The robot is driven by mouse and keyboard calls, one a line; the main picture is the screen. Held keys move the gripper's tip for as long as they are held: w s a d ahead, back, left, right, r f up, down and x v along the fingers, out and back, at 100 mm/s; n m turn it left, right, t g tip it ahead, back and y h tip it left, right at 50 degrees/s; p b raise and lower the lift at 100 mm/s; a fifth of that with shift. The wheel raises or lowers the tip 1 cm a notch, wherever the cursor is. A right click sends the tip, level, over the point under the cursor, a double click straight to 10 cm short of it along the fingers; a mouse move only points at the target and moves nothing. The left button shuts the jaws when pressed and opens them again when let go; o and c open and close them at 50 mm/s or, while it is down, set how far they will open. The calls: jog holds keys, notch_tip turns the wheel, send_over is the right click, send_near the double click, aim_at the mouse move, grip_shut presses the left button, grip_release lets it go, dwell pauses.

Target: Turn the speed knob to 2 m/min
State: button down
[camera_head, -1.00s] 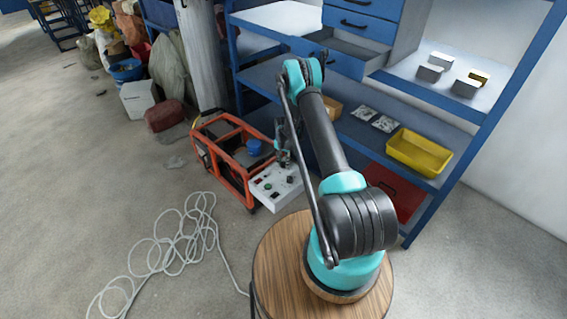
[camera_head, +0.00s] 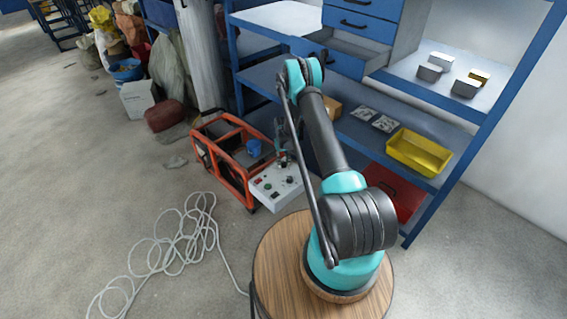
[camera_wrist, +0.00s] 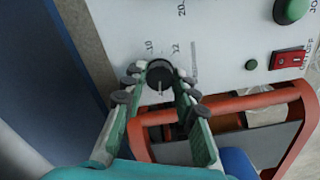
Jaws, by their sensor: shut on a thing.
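In the wrist view a round black knob (camera_wrist: 160,72) with a white pointer line stands on a pale control panel (camera_wrist: 120,18). A printed scale with small numbers lies around it; I cannot read the full labels. The pointer line runs roughly up and down in this view. My gripper (camera_wrist: 159,82) has its jaws closed around the knob, with finger pads on its left and right sides. In the head view my gripper (camera_head: 283,160) is at the far edge of the panel (camera_head: 268,192), and the gripped knob is hard to make out there.
The wrist view shows a green button (camera_wrist: 291,10) and a red switch (camera_wrist: 289,60) on the panel. An orange-framed machine (camera_head: 222,160) holds the panel. A blue shelf (camera_head: 350,150) with a yellow bin (camera_head: 418,152) stands close right. A pale cable (camera_head: 160,245) lies on the floor.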

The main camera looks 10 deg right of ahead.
aim_at(284, 163)
jog(key=n, duration=0.5)
jog(key=shift+n, duration=0.3)
jog(key=n, duration=0.5)
jog(key=shift+n, duration=0.4)
jog(key=c, duration=1.2)
grip_release()
notch_tip(284, 163, up, 12)
